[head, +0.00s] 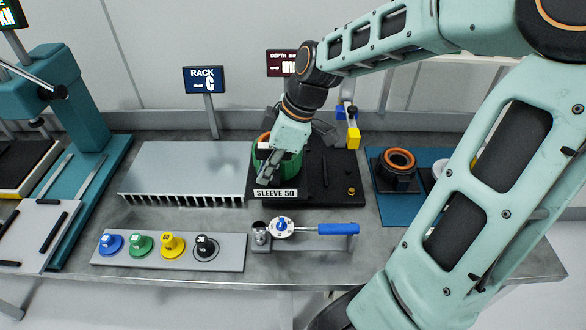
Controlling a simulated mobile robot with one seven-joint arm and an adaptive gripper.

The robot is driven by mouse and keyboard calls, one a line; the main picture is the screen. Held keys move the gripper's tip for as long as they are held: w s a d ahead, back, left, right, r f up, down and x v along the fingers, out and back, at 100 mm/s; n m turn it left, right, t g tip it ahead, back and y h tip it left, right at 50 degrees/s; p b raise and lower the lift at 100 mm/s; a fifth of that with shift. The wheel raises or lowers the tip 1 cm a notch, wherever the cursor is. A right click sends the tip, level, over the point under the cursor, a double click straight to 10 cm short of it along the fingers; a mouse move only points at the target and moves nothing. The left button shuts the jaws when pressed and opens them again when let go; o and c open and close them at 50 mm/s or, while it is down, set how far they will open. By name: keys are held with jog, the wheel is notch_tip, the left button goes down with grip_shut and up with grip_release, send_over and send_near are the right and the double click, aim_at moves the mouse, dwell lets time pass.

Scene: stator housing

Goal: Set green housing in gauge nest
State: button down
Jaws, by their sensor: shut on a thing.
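The green housing (258,156) stands at the left part of the black gauge base (345,180), behind the "SLEEVE 50" label. My gripper (268,172) is over it, with its fingers shut on the housing's near upper side. The gripper and wrist cover much of the housing. I cannot tell whether its bottom is seated in the nest, because the nest is hidden under it.
A grey slotted rack (185,168) is left of the gauge base. A strip with several coloured knobs (140,243) and a blue-handled tool (325,229) lie in front. A dark housing with an orange ring (398,166) sits on a blue mat at right.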

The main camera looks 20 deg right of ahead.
jog(key=w+d+f, duration=0.1)
jog(key=w+d, duration=0.1)
jog(key=w+d+f, duration=0.1)
jog(key=w+d, duration=0.1)
jog(key=w+d+f, duration=0.1)
jog(key=w+d, duration=0.1)
jog(key=shift+f+b, duration=0.3)
jog(key=shift+b, duration=0.1)
jog(key=w+d+f, duration=0.1)
jog(key=d+f, duration=0.1)
jog(key=f, duration=0.1)
jog(key=w+d+f, duration=0.1)
jog(key=shift+w+f, duration=0.25)
jog(key=shift+w, duration=0.1)
jog(key=shift+w+d+f, duration=0.3)
jog(key=shift+d+f, duration=0.05)
jog(key=shift+f, duration=0.1)
jog(key=f, duration=0.3)
jog(key=shift+w+d+f, duration=0.2)
jog(key=shift+f, duration=0.2)
